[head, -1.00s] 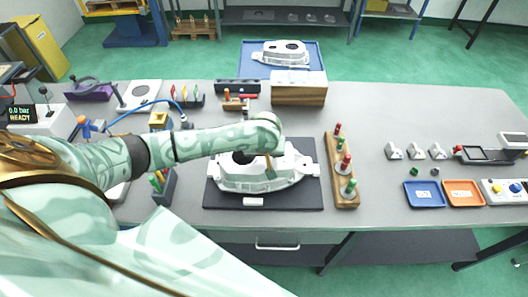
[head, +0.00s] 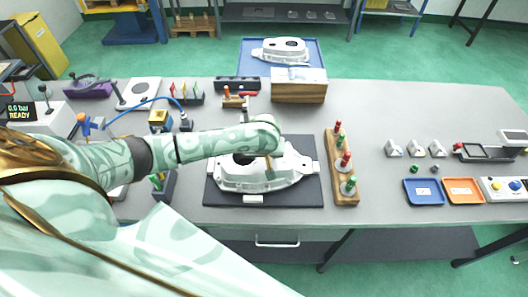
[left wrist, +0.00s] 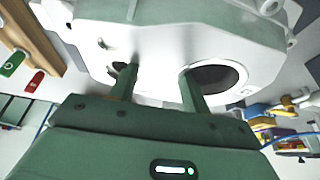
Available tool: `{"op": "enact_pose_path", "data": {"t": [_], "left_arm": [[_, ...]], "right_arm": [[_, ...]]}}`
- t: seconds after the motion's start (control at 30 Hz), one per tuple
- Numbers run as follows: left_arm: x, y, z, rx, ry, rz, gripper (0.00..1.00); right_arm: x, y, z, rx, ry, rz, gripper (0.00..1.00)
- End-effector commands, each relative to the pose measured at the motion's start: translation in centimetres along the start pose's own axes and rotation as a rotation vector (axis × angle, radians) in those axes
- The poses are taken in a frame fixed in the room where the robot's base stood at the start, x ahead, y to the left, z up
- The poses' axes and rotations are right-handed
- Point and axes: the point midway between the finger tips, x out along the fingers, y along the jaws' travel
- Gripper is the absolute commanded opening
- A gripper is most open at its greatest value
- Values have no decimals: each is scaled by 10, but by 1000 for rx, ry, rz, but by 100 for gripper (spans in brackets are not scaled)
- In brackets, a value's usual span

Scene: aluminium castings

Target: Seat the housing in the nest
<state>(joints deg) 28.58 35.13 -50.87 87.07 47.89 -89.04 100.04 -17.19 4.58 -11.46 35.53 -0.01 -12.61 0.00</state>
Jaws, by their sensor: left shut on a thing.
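The housing (head: 238,178), a pale aluminium casting with a flange, is over the dark plate (head: 312,198) on the bench, lying about level. The picture does not show clearly whether it rests fully down, and the nest under it is hidden. My left gripper (head: 269,168) reaches down onto the housing from above and is shut on it. In the left wrist view the housing (left wrist: 155,45) fills the top, with the gripper fingers (left wrist: 158,82) at a small hole and a large round bore. My right gripper is not in view.
A second casting (head: 285,47) lies on a blue tray (head: 250,71) at the back. A wooden rack (head: 345,190) with red and green plugs stands close right of the plate. A wooden box (head: 298,92) is behind. The bench between rack and small parts at right is clear.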

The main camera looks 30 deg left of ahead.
Motion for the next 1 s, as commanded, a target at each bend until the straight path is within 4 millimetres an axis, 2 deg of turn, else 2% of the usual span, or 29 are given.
{"op": "enact_pose_path", "data": {"t": [0.67, 0.7, 0.77, 0.8, 1.0], "left_arm": [[11, 1, 3, 0, 5, 2, 0], [11, 1, 2, 0, 6, 2, 52], [11, 1, 3, 0, 5, 1, 69], [11, 1, 3, 0, 5, 1, 72], [13, 0, 6, 1, -2, -2, 72]], "right_arm": [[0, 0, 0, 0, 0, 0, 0], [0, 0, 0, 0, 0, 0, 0], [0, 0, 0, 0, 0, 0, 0], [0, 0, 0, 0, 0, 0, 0], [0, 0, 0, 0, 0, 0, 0]]}}
